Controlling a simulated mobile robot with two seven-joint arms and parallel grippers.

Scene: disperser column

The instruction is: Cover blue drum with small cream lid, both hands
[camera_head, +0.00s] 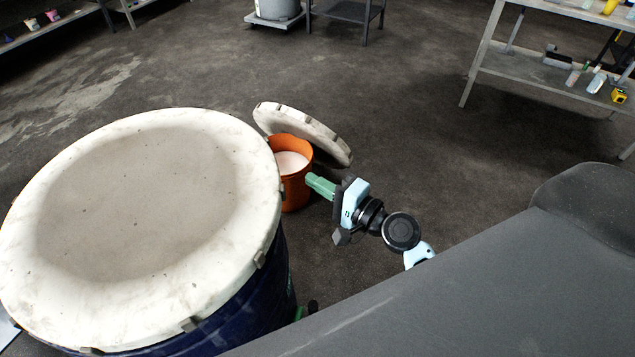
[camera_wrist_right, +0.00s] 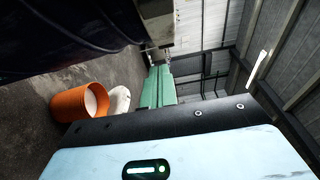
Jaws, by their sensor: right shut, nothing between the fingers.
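A dark blue drum (camera_head: 240,318) stands at the left of the head view. A round, stained cream lid (camera_head: 140,215) with small clips lies flat over its top and hides the opening. Another cream lid (camera_head: 305,133) is tilted beside an orange bucket, near the floor. I cannot tell their true sizes from this view. My right gripper (camera_head: 312,182) is right of the drum, in front of the bucket, with its green fingers shut and empty. The fingers also show in the right wrist view (camera_wrist_right: 158,88). My left gripper cannot be made out.
The orange bucket (camera_head: 295,190) holds pale contents and stands right of the drum; it also shows in the right wrist view (camera_wrist_right: 80,104). A metal shelf (camera_head: 540,68) with bottles stands at upper right. The dark floor between is clear. A small green bit (camera_head: 299,313) shows beside the drum.

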